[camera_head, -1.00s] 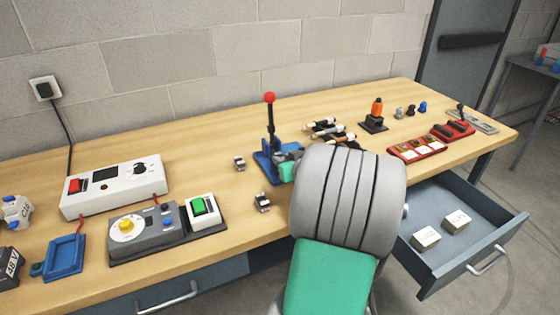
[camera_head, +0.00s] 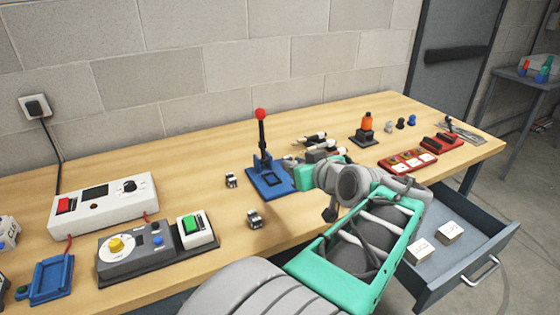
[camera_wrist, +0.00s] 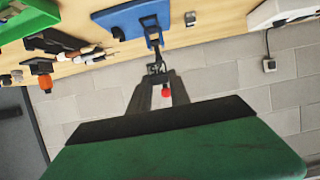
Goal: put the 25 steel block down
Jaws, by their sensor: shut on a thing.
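My gripper (camera_head: 291,160) is out over the bench, beside the blue lever press (camera_head: 270,182) with its red knob. In the wrist view my gripper (camera_wrist: 157,72) has its two dark fingers brought close together around a small grey metal piece (camera_wrist: 156,68) at the tips. I take this piece to be the 25 steel block, but no number is readable on it. In the head view the piece is too small to make out. The press also shows beyond the fingertips in the wrist view (camera_wrist: 138,18). I cannot tell whether the piece touches anything below.
Two small metal pieces stand left of the press (camera_head: 232,180) and nearer the front (camera_head: 254,219). An open drawer (camera_head: 478,240) holds two pale marked blocks. Bare wood lies left of the press.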

